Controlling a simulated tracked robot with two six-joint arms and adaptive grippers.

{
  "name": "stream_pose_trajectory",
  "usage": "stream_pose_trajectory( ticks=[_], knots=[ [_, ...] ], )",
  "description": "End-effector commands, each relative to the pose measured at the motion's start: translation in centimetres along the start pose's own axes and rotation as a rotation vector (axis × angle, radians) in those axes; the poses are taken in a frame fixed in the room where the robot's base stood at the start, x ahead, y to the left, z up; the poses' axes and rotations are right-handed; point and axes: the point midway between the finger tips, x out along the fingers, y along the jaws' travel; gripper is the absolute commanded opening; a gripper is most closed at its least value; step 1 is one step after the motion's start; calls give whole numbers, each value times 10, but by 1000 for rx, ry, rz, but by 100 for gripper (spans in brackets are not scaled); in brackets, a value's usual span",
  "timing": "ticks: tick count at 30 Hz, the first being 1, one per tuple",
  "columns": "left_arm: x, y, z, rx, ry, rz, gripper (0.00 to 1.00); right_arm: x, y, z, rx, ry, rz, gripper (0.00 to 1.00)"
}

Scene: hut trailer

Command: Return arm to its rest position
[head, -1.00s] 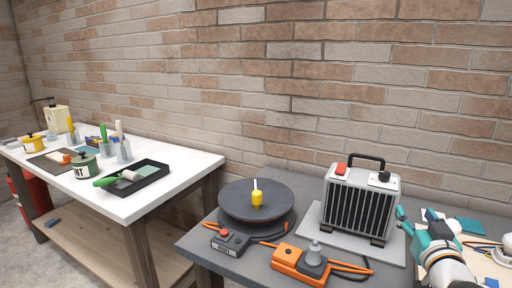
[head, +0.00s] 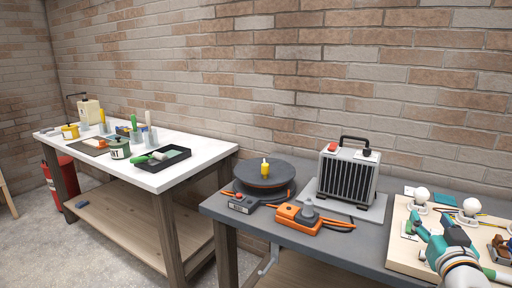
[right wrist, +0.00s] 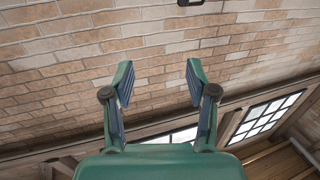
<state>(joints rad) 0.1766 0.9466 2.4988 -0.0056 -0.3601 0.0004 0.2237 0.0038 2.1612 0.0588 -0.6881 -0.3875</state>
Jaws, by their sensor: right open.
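My right gripper (head: 416,228) is at the lower right of the head view, in front of a light wooden board on the grey table. In the right wrist view its two green fingers (right wrist: 158,84) stand wide apart with nothing between them. My left gripper is not in either current view.
A white table (head: 190,135) with paint things stands left. Floor between the tables is clear.

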Motion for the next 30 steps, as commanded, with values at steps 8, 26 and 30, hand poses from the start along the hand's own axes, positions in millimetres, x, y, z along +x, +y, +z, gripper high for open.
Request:
stream_pose_trajectory(
  ticks=[8,26,30],
  knots=[
    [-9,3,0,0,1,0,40,16,-32,57,-6,-123,-56,57],
    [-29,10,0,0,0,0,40,-69,-146,328,2,-777,-308,57],
    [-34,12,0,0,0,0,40,-145,-172,400,33,-1034,-377,57]
  ],
)
